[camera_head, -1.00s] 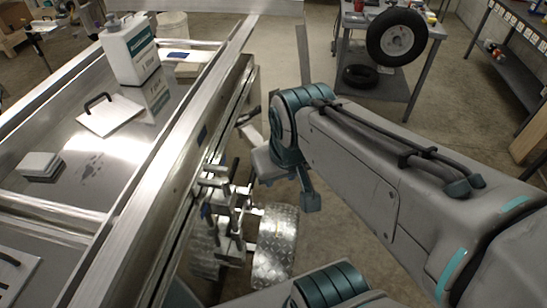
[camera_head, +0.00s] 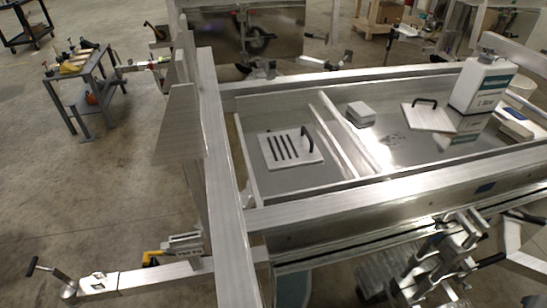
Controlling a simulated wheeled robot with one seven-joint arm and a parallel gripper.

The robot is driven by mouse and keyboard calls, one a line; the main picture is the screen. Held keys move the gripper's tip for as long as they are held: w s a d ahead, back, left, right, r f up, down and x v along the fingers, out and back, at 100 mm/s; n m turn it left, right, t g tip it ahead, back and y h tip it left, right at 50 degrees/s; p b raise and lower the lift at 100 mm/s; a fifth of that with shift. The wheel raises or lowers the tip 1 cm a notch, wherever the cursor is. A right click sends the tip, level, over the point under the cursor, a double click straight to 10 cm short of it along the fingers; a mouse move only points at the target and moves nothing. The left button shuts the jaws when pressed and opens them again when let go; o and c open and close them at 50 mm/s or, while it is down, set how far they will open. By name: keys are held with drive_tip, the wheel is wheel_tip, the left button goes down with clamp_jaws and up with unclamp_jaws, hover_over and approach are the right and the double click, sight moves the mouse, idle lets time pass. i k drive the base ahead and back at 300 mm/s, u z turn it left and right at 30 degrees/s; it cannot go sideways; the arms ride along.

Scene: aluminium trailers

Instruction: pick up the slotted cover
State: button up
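The slotted cover (camera_head: 281,148) is a white, nearly square plate with several dark parallel slots and a black arched handle at its right edge. It lies flat on the floor of the left compartment of the aluminium trailer bed (camera_head: 290,180), left of a metal divider. A second white plate (camera_head: 428,117), with a black handle and no visible slots, lies in the right compartment. My gripper is not visible in the current view, so its state and its distance from the slotted cover are hidden.
The trailer's metal rails (camera_head: 222,190) surround the bed. A tool cart (camera_head: 85,88) stands at the far left. Open concrete floor lies left of the trailer.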

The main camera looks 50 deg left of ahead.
sight(291, 148)
drive_tip(key=k, duration=0.55)
drive_tip(key=z, duration=0.65)
drive_tip(key=i, duration=0.75)
drive_tip(key=u, duration=2.55)
drive_tip(key=k, duration=0.45)
drive_tip(key=z, duration=0.55)
drive_tip(key=i, duration=0.55)
drive_tip(key=u, duration=0.6)
